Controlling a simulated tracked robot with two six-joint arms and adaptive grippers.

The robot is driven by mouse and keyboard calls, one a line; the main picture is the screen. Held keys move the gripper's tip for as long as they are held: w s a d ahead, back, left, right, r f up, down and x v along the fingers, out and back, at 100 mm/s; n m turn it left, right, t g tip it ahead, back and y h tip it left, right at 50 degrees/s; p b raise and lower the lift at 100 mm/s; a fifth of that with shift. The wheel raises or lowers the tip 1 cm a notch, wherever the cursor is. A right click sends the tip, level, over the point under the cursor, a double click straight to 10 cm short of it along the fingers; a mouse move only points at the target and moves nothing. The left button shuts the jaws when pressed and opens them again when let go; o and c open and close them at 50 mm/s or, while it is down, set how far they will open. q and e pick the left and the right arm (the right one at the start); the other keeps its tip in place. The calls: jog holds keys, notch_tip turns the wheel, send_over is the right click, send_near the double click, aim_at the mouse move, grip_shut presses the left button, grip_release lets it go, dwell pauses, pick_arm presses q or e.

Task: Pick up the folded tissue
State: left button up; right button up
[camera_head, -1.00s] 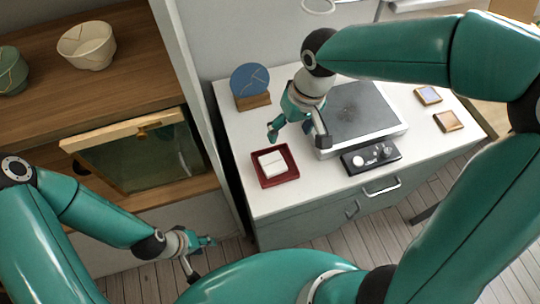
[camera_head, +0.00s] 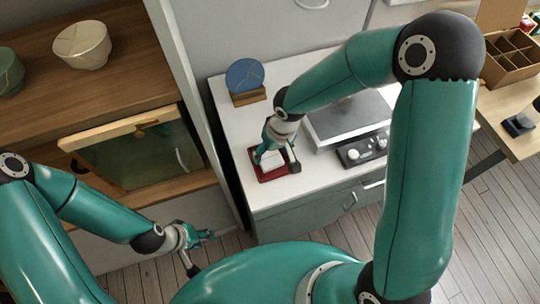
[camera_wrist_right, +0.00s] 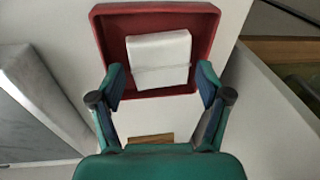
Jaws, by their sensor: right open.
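The folded tissue (camera_wrist_right: 159,60) is a white, squarish block with a crease, lying in a shallow red tray (camera_wrist_right: 103,27). In the head view the tissue (camera_head: 268,159) is partly hidden by my right gripper (camera_head: 275,161), and the tray (camera_head: 272,179) sits near the counter's left front. My right gripper (camera_wrist_right: 164,95) is open and empty in the wrist view, its fingers on either side of the tissue's near end. Whether the fingertips are level with the tissue or above it is unclear. My left gripper (camera_head: 200,251) hangs low in front of the cabinet, far from the tissue.
A blue disc on a wooden stand (camera_head: 246,81) stands behind the tray on the white counter (camera_head: 235,127). A grey flat-topped device (camera_head: 345,118) and a black knobbed panel (camera_head: 363,149) lie to the right. A wooden cabinet (camera_head: 110,101) borders the counter's left.

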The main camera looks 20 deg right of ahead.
aim_at(271, 157)
jog(key=shift+a+f, duration=0.1)
jog(key=shift+f, duration=0.55)
jog(key=c, duration=0.4)
notch_tip(271, 157, up, 20)
jog(key=shift+r, duration=0.1)
dwell(0.3)
